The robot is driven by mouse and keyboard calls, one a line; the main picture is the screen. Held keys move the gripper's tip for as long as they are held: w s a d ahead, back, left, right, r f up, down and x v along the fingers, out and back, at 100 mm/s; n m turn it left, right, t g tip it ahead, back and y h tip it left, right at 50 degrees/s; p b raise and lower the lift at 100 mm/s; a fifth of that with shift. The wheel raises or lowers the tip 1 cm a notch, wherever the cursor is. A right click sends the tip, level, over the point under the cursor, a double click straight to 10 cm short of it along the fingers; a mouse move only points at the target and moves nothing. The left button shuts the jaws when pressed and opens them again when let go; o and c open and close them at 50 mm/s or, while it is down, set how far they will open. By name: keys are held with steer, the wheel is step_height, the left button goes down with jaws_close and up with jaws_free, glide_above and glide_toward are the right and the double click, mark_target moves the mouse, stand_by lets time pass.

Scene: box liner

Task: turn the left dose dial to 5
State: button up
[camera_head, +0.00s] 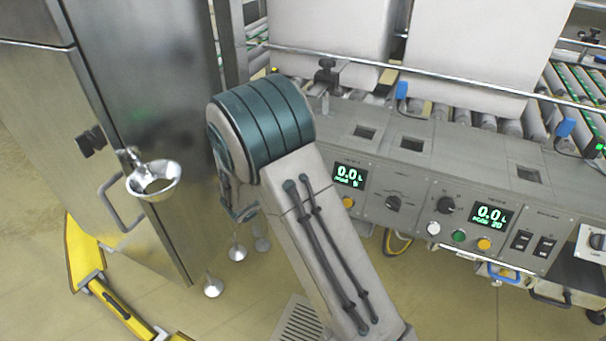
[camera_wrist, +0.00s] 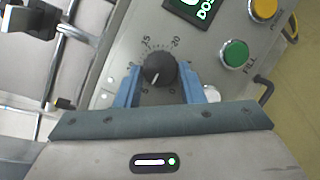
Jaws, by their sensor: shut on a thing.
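The left dose dial (camera_wrist: 158,68) is a round black knob with a pale pointer line, seen in the wrist view. Numbers 0, 5, 10, 15 and 20 ring it. Its pointer faces down and slightly left in that view, toward the 0-to-5 side; its exact value is hard to tell. My gripper (camera_wrist: 160,84) has its two blue fingers on either side of the knob, shut on it. In the head view my arm hides this dial and the gripper. The left display (camera_head: 349,175) reads 0.0, with a small, unclear dose line below.
The panel also has a middle selector knob (camera_head: 393,204), the right dose dial (camera_head: 446,205) and the right display (camera_head: 490,215). A green button (camera_wrist: 234,54) and yellow button (camera_wrist: 263,9) lie near the gripped dial. A steel cabinet (camera_head: 170,130) with a funnel (camera_head: 154,180) stands left.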

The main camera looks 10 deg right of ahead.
steer(key=shift+a+m, duration=0.1)
steer(key=shift+m, duration=0.2)
steer(key=shift+w, duration=0.1)
steer(key=o, duration=1)
steer(key=p+v, duration=0.3)
steer(key=v, duration=1)
steer(key=shift+s+a+r, duration=0.2)
steer(key=shift+s+a, duration=0.05)
